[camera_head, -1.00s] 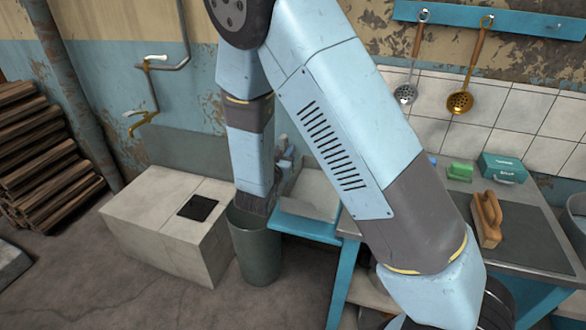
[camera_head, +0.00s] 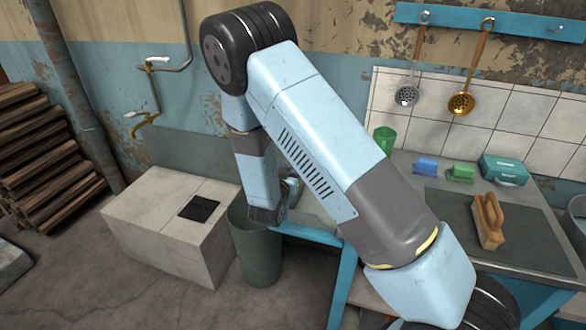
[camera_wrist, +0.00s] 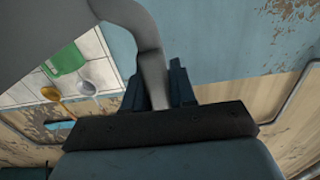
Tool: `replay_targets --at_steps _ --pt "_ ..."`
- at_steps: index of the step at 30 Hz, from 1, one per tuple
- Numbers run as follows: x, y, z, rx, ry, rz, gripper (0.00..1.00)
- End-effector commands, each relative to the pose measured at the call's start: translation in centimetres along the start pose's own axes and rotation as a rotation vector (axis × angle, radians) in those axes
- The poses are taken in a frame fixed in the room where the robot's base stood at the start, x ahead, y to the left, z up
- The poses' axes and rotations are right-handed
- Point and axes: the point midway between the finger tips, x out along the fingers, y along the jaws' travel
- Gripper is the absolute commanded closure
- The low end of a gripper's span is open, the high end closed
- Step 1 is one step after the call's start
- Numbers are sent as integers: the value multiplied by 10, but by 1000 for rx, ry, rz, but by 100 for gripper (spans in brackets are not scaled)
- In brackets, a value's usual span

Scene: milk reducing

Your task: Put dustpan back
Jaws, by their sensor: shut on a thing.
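The dustpan (camera_wrist: 150,50) is a smooth grey thing in the wrist view. Its wide part fills the upper left and narrows to a handle running down between my fingers. My gripper (camera_wrist: 157,88) is shut on this handle. In the head view my gripper (camera_head: 288,190) is small and partly hidden by my own arm, above the left end of the blue-edged table. I cannot make out the dustpan's outline clearly there.
A grey bin (camera_head: 257,250) stands below my wrist, beside a pale stone block (camera_head: 165,225). The table holds a green cup (camera_head: 384,138), sponges, a teal box (camera_head: 504,170) and a wooden brush (camera_head: 488,220).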

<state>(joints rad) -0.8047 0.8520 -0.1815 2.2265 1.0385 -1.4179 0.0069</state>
Motion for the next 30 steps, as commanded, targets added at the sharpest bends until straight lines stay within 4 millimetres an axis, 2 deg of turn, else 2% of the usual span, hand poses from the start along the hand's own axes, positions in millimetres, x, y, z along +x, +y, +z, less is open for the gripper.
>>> replay_targets --at_steps 3,4,12,19,23,30 --pt "-1 0 1 -1 -4 0 100" --pt "-1 0 2 -1 -5 0 74" --pt "-1 0 1 -1 -4 0 49" --pt "-1 0 1 -1 -4 -1 49" --pt "-9 -1 1 -1 -4 -1 49" --pt "-48 -1 1 -3 -5 -5 49"
